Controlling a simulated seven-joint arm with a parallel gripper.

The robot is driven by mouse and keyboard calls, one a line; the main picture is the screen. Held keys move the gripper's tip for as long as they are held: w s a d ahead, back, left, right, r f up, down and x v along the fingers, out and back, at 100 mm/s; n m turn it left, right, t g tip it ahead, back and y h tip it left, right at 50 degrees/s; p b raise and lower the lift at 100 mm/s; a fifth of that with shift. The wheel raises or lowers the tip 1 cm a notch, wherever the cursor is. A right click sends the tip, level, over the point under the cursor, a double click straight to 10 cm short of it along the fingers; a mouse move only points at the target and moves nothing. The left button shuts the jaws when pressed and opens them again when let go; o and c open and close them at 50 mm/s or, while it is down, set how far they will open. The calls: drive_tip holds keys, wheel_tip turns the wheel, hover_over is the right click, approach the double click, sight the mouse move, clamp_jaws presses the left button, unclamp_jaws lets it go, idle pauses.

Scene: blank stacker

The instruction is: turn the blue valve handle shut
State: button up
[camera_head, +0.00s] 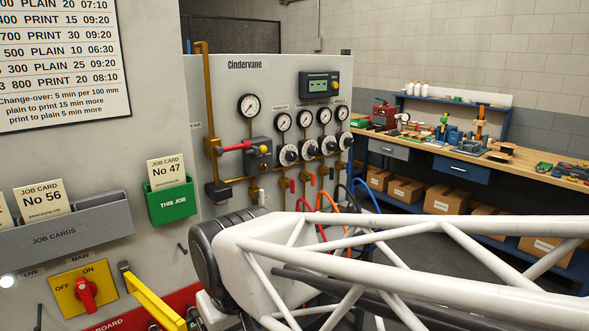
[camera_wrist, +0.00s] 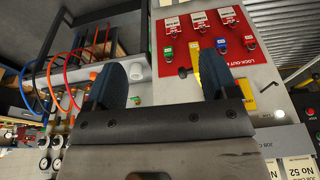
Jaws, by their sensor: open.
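On the grey Cindervane panel in the head view, small coloured handles hang on the pipes below the gauges. A red handle (camera_head: 292,186) is at the left of this row. A small blue part at the right end of the row looks like the blue valve handle (camera_head: 349,168), but it is too small to read its angle. In the wrist view my gripper (camera_wrist: 160,82) is open, with two dark blue fingers apart and nothing between them. I cannot make out the blue handle for certain in the wrist view. My arm hides the gripper in the head view.
Red, orange and blue hoses (camera_head: 372,215) loop below the panel. A larger red lever (camera_head: 233,147) sticks out at its left. A lock-out board (camera_wrist: 185,50) with tags and padlocks lies beyond the fingers. A workbench (camera_head: 480,160) stands at the back right.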

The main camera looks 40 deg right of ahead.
drive_tip(key=shift+o, duration=0.9)
drive_tip(key=shift+w+d+r, duration=0.1)
drive_tip(key=shift+w+r, duration=0.05)
drive_tip(key=shift+w, duration=0.25)
drive_tip(key=w+d+r+m+y, duration=0.2)
drive_tip(key=w+d+y, duration=0.15)
drive_tip(key=w, duration=0.75)
drive_tip(key=w+d+r+m+y, duration=0.15)
drive_tip(key=w+d, duration=0.35)
drive_tip(key=w, duration=0.5)
drive_tip(key=w+d+m+t+y, duration=0.2)
drive_tip(key=w+d+m+t, duration=0.3)
drive_tip(key=w+d, duration=1.6)
drive_tip(key=w+d+f+m+t, duration=0.2)
drive_tip(key=w+d+f+t, duration=0.1)
drive_tip(key=d, duration=1)
drive_tip(key=w+d+f+m+t, duration=0.2)
drive_tip(key=w+d, duration=0.2)
drive_tip(key=d, duration=0.9)
drive_tip(key=m+t+h, duration=0.5)
drive_tip(key=h, duration=0.2)
approach(347, 168)
drive_tip(key=shift+w+d+f, duration=0.15)
drive_tip(key=shift+w+d, duration=0.05)
drive_tip(key=shift+w, duration=0.25)
drive_tip(key=shift+w+d+f, duration=0.1)
drive_tip(key=shift+w+d, duration=0.1)
drive_tip(key=shift+w, duration=0.3)
drive_tip(key=shift+w, duration=0.1)
